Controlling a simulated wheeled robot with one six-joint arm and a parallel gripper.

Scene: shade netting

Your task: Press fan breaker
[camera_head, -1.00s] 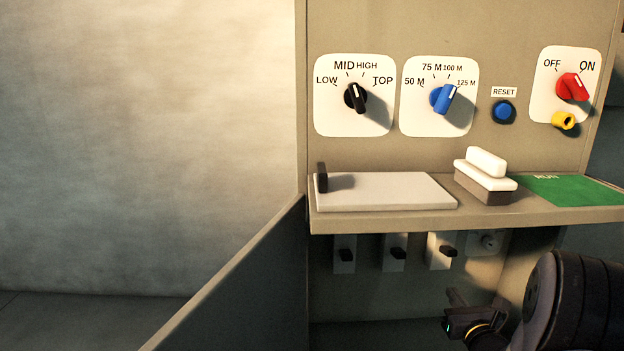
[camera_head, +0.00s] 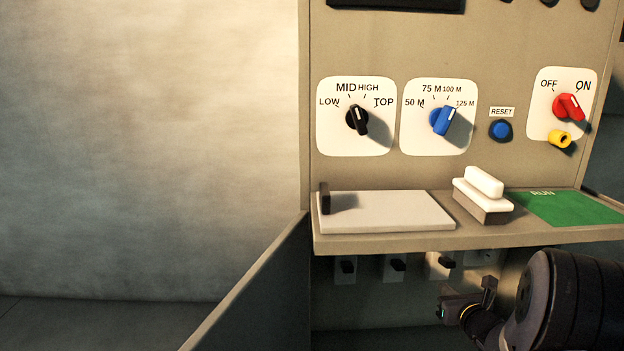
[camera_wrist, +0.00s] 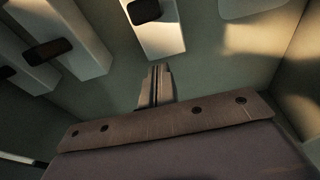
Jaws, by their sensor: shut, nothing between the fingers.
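Several small light breaker plates sit in a row under the shelf. The left (camera_head: 346,267), middle (camera_head: 397,266) and right (camera_head: 441,264) ones bear black levers. No names are readable on them, so I cannot tell which is the fan breaker. In the wrist view the right breaker (camera_wrist: 157,30) is at the top centre, the middle one (camera_wrist: 72,44) left of it. My gripper (camera_head: 488,284) is below the shelf at the right. Its fingers (camera_wrist: 156,85) are together and empty, just below the right breaker, apparently apart from its lever.
The shelf (camera_head: 400,243) overhangs the breakers. A side panel (camera_head: 262,295) bounds the left. A fourth plate (camera_head: 482,257) is right of the levers, partly shadowed. Above are the black dial (camera_head: 357,119), blue dial (camera_head: 440,120), reset button (camera_head: 501,130) and red switch (camera_head: 568,106).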

